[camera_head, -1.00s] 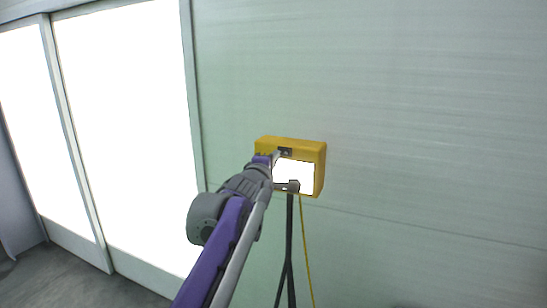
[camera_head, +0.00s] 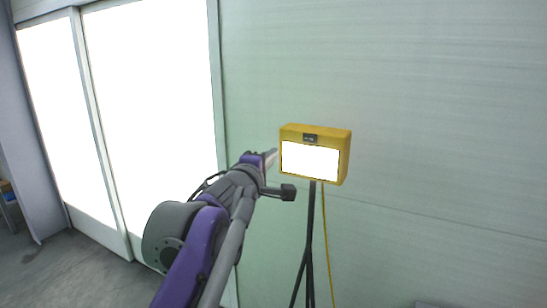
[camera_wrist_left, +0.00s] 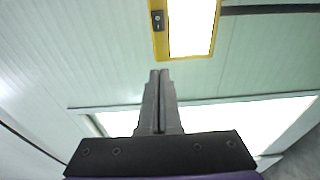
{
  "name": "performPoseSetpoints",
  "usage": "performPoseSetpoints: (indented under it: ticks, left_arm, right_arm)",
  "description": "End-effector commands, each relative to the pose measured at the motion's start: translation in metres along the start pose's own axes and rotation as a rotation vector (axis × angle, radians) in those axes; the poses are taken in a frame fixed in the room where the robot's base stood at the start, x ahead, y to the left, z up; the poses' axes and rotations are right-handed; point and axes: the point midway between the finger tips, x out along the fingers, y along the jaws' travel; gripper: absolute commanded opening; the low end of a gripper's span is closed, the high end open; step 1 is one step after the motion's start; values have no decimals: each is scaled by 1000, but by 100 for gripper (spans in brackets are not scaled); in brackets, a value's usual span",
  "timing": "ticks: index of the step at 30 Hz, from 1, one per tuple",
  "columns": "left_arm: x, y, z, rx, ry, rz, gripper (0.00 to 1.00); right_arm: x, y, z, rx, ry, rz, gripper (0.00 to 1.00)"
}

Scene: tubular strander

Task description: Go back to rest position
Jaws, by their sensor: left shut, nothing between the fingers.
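My left gripper (camera_head: 271,155) reaches in from the lower left of the head view on its purple and grey arm. Its fingertips are just left of a yellow work lamp (camera_head: 345,160) with a bright white face, and they look apart from it. In the left wrist view my left gripper (camera_wrist_left: 160,75) has its two fingers pressed together with nothing between them. The yellow lamp (camera_wrist_left: 159,45) shows beyond the fingertips at the top, with a small black switch (camera_wrist_left: 157,20) on its frame. My right gripper is not in view.
The lamp stands on a dark tripod (camera_head: 309,245) with a yellow cable (camera_head: 329,250) hanging down. A pale green panelled wall (camera_head: 440,100) is behind it. Bright glazed doors (camera_head: 155,110) are at the left, above a grey floor (camera_head: 70,275).

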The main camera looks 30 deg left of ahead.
Motion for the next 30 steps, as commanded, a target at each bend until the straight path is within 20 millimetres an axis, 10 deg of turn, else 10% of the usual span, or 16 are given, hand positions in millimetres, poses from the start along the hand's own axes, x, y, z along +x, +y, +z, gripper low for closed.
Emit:
performPoseSetpoints:
  ticks: [14, 30]
  left_arm:
    - [-4, -14, 0, 58, 22, -27, 0]
    - [-111, -229, 24, 835, -98, -558, 0]
  right_arm:
    - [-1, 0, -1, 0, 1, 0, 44]
    - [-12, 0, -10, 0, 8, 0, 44]
